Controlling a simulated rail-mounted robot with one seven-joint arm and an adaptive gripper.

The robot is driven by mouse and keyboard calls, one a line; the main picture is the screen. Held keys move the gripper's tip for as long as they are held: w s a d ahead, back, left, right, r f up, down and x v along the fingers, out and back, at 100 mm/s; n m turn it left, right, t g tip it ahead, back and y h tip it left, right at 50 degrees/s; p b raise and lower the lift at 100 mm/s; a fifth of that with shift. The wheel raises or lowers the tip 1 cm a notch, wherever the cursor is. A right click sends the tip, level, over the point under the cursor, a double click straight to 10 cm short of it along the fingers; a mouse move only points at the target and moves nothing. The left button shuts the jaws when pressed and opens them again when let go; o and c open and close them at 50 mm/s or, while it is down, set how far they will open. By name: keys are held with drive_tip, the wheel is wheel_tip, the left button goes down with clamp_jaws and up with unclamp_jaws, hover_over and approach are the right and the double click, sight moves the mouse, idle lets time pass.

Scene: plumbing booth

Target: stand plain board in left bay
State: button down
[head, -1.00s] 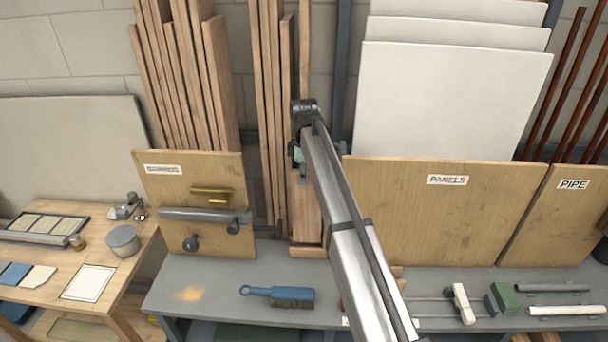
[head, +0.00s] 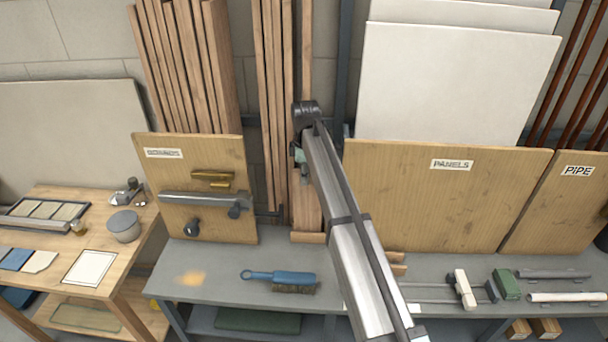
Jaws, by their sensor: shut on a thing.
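More upright boards (head: 268,90) stand to the right of that panel. My gripper (head: 301,156) is mostly hidden behind my own arm, in front of a wide upright board (head: 307,206). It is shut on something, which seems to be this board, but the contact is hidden. The board's foot is close to a low wooden block (head: 308,238) at the bench's back.
White sheets (head: 450,85) stand behind the PANELS front (head: 430,205); pipes (head: 580,80) are at right. A metal bar with knobs (head: 203,202) is on the left panel. A wooden table (head: 50,265) stands left.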

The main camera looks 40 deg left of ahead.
drive_tip(key=shift+w+d+f, duration=0.1)
drive_tip(key=shift+w+d, duration=0.05)
drive_tip(key=shift+d, duration=0.05)
drive_tip(key=c, duration=0.9)
unclamp_jaws()
wheel_tip(320, 180, up, 11)
drive_tip(key=shift+a+r, duration=0.2)
drive_tip(key=shift+r, duration=0.45)
drive_tip(key=shift+s, duration=0.2)
